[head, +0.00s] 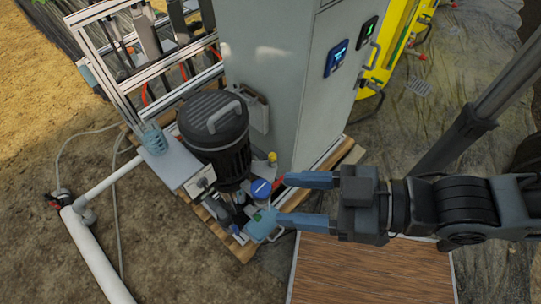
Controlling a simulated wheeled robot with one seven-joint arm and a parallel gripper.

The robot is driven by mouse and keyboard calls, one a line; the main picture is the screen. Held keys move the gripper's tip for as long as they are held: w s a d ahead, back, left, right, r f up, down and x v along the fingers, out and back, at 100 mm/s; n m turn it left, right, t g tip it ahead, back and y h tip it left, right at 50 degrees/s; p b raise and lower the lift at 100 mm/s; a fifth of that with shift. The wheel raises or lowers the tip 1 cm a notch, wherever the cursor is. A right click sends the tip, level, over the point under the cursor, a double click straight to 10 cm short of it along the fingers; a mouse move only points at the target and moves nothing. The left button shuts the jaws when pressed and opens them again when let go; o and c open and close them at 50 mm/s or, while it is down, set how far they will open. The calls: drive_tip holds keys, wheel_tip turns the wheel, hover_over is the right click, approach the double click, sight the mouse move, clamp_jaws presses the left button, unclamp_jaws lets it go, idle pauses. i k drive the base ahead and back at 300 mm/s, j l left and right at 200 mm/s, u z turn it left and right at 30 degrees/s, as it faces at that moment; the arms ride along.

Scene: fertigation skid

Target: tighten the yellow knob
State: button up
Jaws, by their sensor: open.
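A small yellow knob (272,157) shows in the head view, just right of the black motor and close to the grey cabinet's lower edge. My gripper (277,201) comes in from the right with its two blue fingers spread wide. The upper finger's tip is a little below and right of the yellow knob in the picture. I see nothing held between the fingers. A round blue cap (261,189) sits just left of the fingertips. A pale teal part (262,224) is by the lower fingertip; whether they touch is unclear.
A black motor (215,130) stands left of the knob, and a tall grey cabinet (270,80) rises behind it. A grey box (180,165) and a white pipe (95,255) lie further left. A brown wooden board (370,270) is below my arm. A yellow frame (395,45) stands back right.

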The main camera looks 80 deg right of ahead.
sight(272, 157)
drive_tip(key=i+j+z, duration=0.15)
drive_tip(key=z, duration=0.2)
drive_tip(key=j+z, duration=0.4)
drive_tip(key=i+j+z, duration=0.1)
drive_tip(key=j+z, duration=0.25)
